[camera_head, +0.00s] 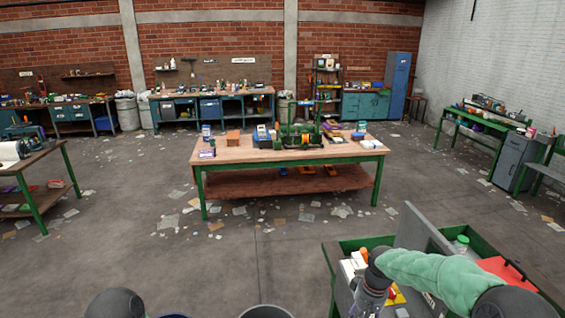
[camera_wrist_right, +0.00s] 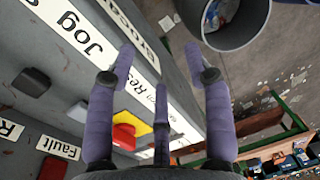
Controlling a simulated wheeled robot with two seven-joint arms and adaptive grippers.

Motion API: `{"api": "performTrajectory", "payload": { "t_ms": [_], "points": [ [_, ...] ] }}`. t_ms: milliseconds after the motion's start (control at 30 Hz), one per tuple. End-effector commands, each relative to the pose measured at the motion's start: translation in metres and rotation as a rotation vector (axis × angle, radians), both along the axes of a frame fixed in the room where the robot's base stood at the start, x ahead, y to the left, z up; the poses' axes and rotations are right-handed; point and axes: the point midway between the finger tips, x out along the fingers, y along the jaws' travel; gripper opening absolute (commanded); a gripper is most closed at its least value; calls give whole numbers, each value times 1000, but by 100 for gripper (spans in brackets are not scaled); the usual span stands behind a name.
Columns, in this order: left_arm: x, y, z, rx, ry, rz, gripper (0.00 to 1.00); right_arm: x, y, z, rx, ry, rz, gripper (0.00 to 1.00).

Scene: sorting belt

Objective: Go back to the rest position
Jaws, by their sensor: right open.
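My right arm comes in from the lower right in the head view, in a green sleeve. Its gripper (camera_head: 368,300) points down over the near green-framed table, partly cut off by the lower edge. In the right wrist view its purple-grey fingers (camera_wrist_right: 160,52) are spread apart with nothing between them. They are in front of a grey control panel (camera_wrist_right: 60,95) with "Jog" and "Fault" labels and a red button (camera_wrist_right: 124,134) on yellow. Whether they touch the panel cannot be told. My left gripper is out of view.
A round grey bin (camera_wrist_right: 222,45) stands beside the panel; a bin rim (camera_head: 265,311) shows at the head view's lower edge. The near table (camera_head: 333,262) carries an upright grey panel (camera_head: 420,232) and a red piece (camera_head: 507,270). A wooden workbench (camera_head: 240,152) stands ahead, with paper-littered floor between.

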Motion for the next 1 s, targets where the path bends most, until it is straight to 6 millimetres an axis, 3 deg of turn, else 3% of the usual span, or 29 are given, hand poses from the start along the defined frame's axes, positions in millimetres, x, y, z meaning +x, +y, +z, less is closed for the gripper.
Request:
{"api": "performTrajectory", "payload": {
  "t_ms": [33,167,367,500,633,700,800,1000],
  "points": [
    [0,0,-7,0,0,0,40,-4,5,-21,13,8,1,52],
    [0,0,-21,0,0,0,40,-17,24,-74,58,13,-7,52],
    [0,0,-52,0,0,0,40,-60,64,-183,153,22,-51,52],
    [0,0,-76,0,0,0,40,-107,92,-258,213,32,-115,52],
    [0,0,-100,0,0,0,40,-160,113,-320,250,43,-192,52],
    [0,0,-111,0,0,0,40,-189,121,-345,259,47,-235,52],
    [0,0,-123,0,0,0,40,-220,127,-368,260,46,-284,52],
    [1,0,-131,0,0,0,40,-251,130,-383,252,43,-332,52]
  ]
}}
